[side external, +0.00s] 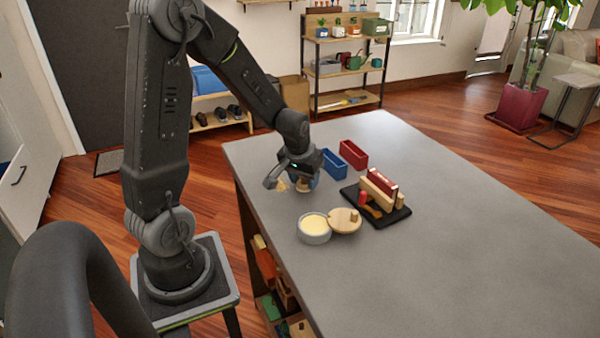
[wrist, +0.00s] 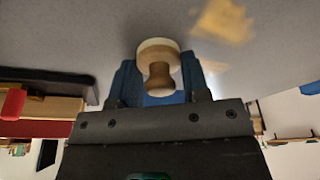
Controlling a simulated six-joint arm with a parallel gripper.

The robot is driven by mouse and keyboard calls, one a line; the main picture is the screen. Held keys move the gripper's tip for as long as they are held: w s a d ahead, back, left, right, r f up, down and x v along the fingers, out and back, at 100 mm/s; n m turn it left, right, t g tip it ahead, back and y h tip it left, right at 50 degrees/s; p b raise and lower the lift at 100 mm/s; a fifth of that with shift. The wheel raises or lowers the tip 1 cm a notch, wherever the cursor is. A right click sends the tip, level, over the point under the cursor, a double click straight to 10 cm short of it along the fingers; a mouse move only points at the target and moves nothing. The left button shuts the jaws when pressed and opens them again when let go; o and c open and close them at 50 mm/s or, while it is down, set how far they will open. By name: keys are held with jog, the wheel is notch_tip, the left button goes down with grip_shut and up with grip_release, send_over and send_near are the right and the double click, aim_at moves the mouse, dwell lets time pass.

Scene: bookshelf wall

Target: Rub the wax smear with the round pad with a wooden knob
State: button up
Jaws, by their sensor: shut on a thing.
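The round pad with a wooden knob (wrist: 158,62) is between the blue fingers of my gripper (wrist: 160,85) in the wrist view. My gripper is shut on the knob, with the pale pad on the far side of it. In the side view my gripper (side external: 303,180) is low over the grey table near its far left edge, and the pad (side external: 303,187) shows just below it. The yellowish wax smear (side external: 281,185) lies on the table just left of the pad. In the wrist view the smear (wrist: 224,20) is up and right of the pad. I cannot tell whether the pad touches the table.
A blue bin (side external: 334,164) and a red bin (side external: 353,154) stand right of my gripper. A black tray (side external: 400,214) holds wooden blocks. A round tin of pale yellow wax (side external: 314,240) and a wooden lid (side external: 343,226) are nearer. The table's right side is clear.

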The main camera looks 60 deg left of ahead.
jog(key=shift+d, duration=0.5)
jog(key=shift+r, duration=4.05)
